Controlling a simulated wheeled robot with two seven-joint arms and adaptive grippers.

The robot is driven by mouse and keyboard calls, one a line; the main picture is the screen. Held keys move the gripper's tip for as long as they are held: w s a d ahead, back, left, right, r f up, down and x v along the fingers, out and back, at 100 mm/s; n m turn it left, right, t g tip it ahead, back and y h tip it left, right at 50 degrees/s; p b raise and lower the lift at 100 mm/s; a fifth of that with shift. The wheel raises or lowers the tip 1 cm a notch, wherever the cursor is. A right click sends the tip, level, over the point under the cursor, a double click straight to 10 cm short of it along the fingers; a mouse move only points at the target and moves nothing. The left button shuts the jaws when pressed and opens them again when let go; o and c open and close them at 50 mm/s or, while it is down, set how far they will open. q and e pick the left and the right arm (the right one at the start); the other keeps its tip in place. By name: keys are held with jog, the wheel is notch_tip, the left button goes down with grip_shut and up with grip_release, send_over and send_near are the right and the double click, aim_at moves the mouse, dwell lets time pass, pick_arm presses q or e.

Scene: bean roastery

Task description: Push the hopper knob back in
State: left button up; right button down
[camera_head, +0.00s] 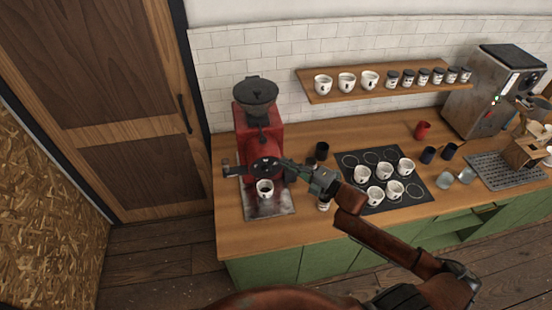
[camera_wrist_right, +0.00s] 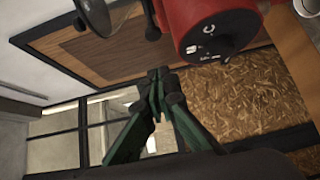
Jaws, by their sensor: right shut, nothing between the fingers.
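The red grinder (camera_head: 261,135) stands at the left end of the wooden counter, with a dark hopper (camera_head: 255,96) on top. In the right wrist view the grinder's red body (camera_wrist_right: 183,12) and black dial with white marks (camera_wrist_right: 212,42) show at the upper right. My left gripper is out of view.
A white cup (camera_head: 265,187) stands on the metal tray (camera_head: 270,211) below the dial. Several cups stand on a black mat (camera_head: 410,203) to the right. A wall shelf (camera_head: 320,97) holds cups and jars.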

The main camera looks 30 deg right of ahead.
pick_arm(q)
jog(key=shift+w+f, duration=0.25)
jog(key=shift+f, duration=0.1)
pick_arm(e)
jog(key=v, duration=0.2)
jog(key=shift+s+r, duration=0.1)
jog(key=shift+s, duration=0.3)
